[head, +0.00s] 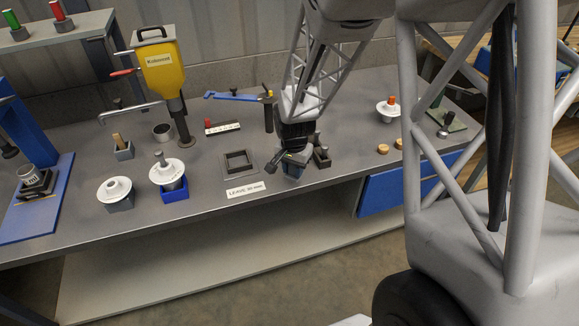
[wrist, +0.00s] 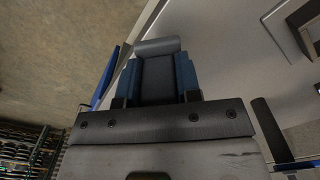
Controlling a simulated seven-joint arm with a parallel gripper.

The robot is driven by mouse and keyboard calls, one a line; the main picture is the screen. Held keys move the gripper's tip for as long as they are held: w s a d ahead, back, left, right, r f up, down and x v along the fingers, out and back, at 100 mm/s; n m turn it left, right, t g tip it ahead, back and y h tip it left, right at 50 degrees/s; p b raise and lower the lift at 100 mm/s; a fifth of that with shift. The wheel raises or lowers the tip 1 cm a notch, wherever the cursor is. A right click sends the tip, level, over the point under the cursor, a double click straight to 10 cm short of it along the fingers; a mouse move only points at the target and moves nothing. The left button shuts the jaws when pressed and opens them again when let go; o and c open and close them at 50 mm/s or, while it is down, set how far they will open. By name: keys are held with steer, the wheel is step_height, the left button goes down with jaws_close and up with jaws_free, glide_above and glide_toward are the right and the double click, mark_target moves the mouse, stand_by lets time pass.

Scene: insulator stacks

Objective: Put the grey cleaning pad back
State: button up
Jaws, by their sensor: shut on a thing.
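My gripper (head: 294,158) is over the front part of the grey bench, to the right of a dark square frame. In the wrist view my gripper (wrist: 158,80) has its blue-sided fingers shut on a dark block with a rounded light-grey end, which I take to be the grey cleaning pad (wrist: 158,46). In the head view the pad is mostly hidden by the gripper. I cannot tell whether it touches the bench. A small dark open holder (head: 321,156) stands just right of the gripper.
The square frame (head: 226,165) lies left of the gripper, with a white label (head: 245,190) in front. White insulator discs (head: 115,189) stand at the left, one over a blue box (head: 175,193).

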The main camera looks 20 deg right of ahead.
mark_target(290, 167)
steer(key=shift+w+d+f, duration=0.1)
steer(key=shift+w, duration=1)
steer(key=shift+w+d+f, duration=0.1)
steer(key=shift+w, duration=0.95)
steer(key=shift+f, duration=0.1)
steer(key=shift+f, duration=1.65)
steer(key=shift+f, duration=0.1)
steer(key=o, duration=1)
steer(key=shift+c, duration=0.2)
step_height(290, 167, up, 12)
